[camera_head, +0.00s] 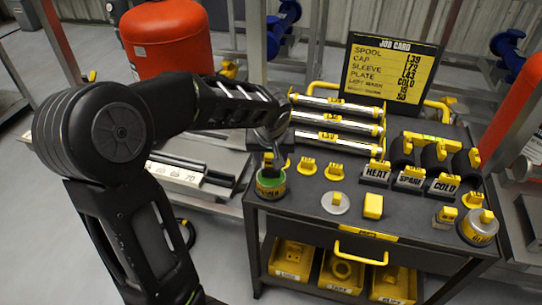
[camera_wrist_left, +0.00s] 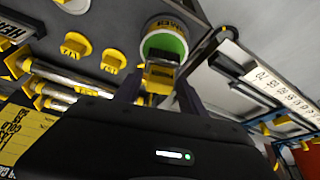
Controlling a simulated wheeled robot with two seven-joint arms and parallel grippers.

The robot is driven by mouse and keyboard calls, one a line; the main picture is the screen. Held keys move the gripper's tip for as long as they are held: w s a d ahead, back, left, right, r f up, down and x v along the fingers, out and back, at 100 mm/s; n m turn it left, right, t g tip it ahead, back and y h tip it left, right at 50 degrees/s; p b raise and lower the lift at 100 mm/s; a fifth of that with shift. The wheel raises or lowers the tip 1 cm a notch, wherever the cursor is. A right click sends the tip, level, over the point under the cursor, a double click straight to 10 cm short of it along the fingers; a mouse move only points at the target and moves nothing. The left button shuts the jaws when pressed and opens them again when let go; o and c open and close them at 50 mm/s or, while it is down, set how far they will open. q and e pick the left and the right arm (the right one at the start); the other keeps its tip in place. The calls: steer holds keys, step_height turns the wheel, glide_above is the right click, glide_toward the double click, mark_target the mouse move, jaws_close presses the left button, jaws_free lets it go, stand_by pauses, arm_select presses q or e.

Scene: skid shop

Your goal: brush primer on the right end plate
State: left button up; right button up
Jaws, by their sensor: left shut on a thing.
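My left gripper (camera_head: 268,150) points down over the cart's near left corner. It is shut on a yellow brush handle (camera_wrist_left: 159,78), which sits between the two fingers in the left wrist view. Right under it stands a pot with a green rim (camera_head: 270,186) and a yellow label. The pot also shows in the left wrist view (camera_wrist_left: 164,42), with the brush in front of its opening. I cannot tell whether the brush tip is inside the pot. No end plate can be made out for certain. My right gripper is out of view.
The dark cart top (camera_head: 320,225) holds metal rods (camera_head: 335,118), HEAT, SPARE and COLD blocks (camera_head: 408,180), yellow-topped parts and a round tin (camera_head: 478,228). A job card board (camera_head: 392,70) stands behind. A red tank (camera_head: 167,40) and skid frames stand around.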

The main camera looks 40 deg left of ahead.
mark_target(271, 155)
arm_select(q)
steer(key=shift+f+b, duration=0.5)
steer(key=shift+b, duration=0.05)
stand_by(0.7)
steer(key=shift+f+b, duration=0.1)
steer(key=shift+b, duration=0.25)
stand_by(1.7)
steer(key=shift+r+p, duration=2.1)
steer(key=shift+r, duration=1.5)
